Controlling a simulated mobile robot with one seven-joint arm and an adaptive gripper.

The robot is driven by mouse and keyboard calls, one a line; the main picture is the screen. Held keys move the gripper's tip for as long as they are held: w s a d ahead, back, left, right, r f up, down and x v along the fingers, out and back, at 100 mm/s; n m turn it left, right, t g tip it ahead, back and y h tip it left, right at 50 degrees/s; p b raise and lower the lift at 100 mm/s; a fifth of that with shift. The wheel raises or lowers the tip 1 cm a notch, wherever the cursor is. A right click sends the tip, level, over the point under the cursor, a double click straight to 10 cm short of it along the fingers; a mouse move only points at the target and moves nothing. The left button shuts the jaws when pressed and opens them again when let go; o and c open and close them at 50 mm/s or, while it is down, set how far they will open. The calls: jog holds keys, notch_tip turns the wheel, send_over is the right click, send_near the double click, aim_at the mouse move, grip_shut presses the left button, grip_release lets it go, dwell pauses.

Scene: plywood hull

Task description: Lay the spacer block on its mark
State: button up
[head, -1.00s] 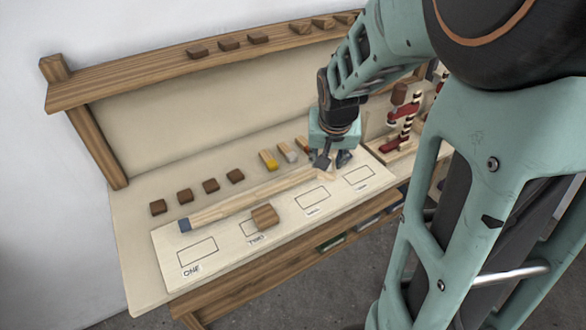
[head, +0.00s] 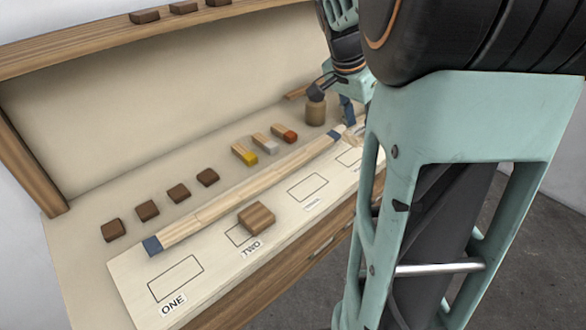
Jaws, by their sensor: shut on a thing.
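A brown wooden block (head: 256,217) lies on the pale marking board (head: 135,275), over part of the outlined mark labelled TWO. I cannot tell whether it is the spacer block. My gripper (head: 333,100) is low over the right part of the bench, partly hidden by my own arm. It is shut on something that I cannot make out. A bit of pale wood (head: 359,120) shows beside it at the arm's edge. Mark ONE (head: 175,278) and the third mark (head: 308,187) are bare; the mark at the far right is partly hidden.
A long wooden strip with blue ends (head: 220,203) lies along the board's back edge. Behind it are several dark blocks (head: 178,193), yellow-, grey- and red-ended pieces (head: 262,142), and a wooden cylinder (head: 316,113) close to my gripper. A shelf (head: 90,42) runs above.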

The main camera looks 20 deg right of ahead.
jog(key=a+f, duration=0.2)
jog(key=a, duration=0.1)
jog(key=a+f, duration=0.2)
jog(key=a, duration=0.1)
jog(key=w+a+f, duration=0.1)
jog(key=a+f, duration=0.2)
jog(key=a, duration=0.1)
jog(key=shift+b, duration=0.4)
jog(key=shift+a+f, duration=0.25)
jog(key=f, duration=0.2)
jog(key=a+f, duration=0.1)
jog(key=shift+a+f, duration=0.15)
jog(key=shift+f, duration=0.6)
jog(key=shift+f+b, duration=0.1)
jog(key=shift+b, duration=0.25)
jog(key=shift+f, duration=0.1)
jog(key=o, duration=1)
